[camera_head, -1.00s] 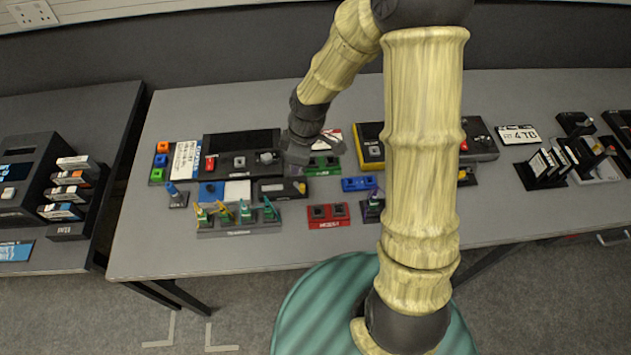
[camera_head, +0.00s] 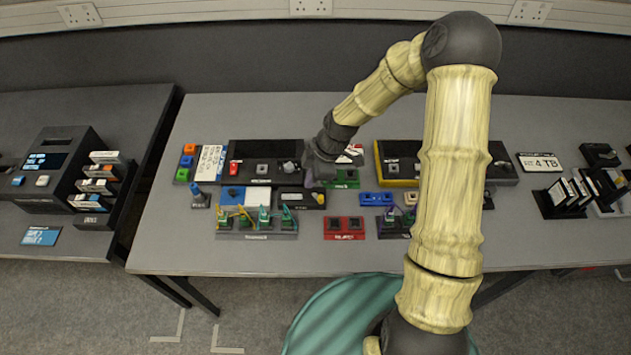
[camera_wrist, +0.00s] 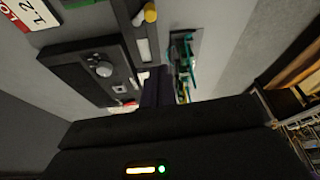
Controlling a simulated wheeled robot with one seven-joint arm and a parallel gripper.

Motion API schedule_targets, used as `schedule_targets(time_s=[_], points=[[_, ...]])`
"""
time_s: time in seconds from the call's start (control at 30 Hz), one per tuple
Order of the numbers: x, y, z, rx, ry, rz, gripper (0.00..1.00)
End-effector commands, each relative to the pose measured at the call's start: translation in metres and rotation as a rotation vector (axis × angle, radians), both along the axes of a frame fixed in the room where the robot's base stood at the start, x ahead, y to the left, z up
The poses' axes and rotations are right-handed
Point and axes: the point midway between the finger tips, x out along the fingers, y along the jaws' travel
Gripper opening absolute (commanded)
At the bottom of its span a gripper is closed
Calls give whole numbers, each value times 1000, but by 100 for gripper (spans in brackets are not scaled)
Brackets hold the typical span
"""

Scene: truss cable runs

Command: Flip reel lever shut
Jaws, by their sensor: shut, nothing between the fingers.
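No part is clearly marked as the reel lever, so I cannot tell which one it is. A black panel (camera_head: 275,152) at the back of the table carries a red lever (camera_head: 234,169), a square button and a round grey knob (camera_head: 290,166). In the wrist view, the same panel (camera_wrist: 68,72) shows its knob (camera_wrist: 100,66), with the red part half hidden near the fingers. My gripper (camera_head: 319,178) is just right of the panel, beside the green block (camera_head: 346,179). In the wrist view, its fingers (camera_wrist: 156,86) are together and empty.
A dark unit (camera_head: 300,198) with a yellow knob lies in front of the panel. A rack (camera_head: 256,235) with teal and yellow clips stands nearer the front edge. Red (camera_head: 344,229) and blue (camera_head: 376,199) blocks sit to the right. The table front is clear.

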Motion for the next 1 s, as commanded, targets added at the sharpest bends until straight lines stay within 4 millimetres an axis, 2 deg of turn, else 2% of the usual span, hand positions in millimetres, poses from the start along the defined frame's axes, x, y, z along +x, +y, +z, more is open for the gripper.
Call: schedule_targets(time_s=[0.3,0.57,0.8,1.0], points=[[-3,19,-47,0,3,5,0],[-4,31,-80,-1,3,6,0],[-1,-1,-78,0,2,1,0],[0,-10,-80,0,0,3,0]])
